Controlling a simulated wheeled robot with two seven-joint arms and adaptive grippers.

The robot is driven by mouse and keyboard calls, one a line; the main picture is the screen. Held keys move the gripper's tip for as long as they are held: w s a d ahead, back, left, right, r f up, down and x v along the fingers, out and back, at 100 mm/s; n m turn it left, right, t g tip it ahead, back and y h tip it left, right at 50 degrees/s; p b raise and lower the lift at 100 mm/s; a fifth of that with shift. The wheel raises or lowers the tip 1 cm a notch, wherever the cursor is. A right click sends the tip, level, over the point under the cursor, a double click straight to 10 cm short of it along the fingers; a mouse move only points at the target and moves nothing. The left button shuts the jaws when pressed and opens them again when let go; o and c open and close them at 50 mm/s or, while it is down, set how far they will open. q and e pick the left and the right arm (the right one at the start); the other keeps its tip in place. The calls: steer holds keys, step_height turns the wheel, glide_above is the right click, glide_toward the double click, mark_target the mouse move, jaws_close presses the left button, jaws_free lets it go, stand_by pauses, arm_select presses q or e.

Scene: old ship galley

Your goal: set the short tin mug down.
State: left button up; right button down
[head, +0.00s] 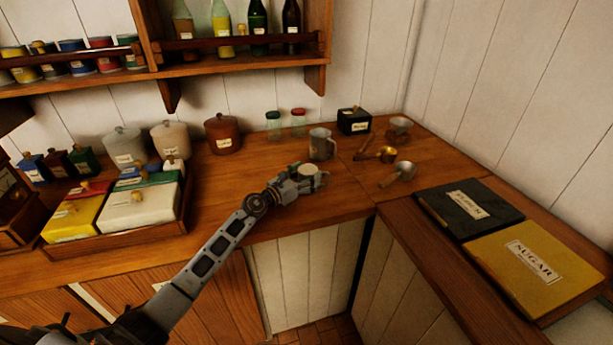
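The short tin mug (308,169) is a small pale grey cylinder near the middle of the wooden counter. My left gripper (314,180) reaches it from the front left, with its fingers around the mug's sides, and looks shut on it. The fingers hide the mug's lower part, so I cannot tell whether its base touches the counter. A taller tin mug (321,144) stands upright just behind it. My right gripper is not in view.
Behind stand a brown lidded pot (222,133), two small jars, a black box (354,121) and a grey cup (399,128). Metal scoops (401,172) lie to the right. A tray of boxes (139,207) is at left. Bare counter (340,200) lies right of the gripper.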

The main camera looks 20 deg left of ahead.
arm_select(q)
steer(key=shift+o, duration=0.6)
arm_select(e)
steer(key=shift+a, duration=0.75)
arm_select(q)
steer(key=shift+r, duration=0.1)
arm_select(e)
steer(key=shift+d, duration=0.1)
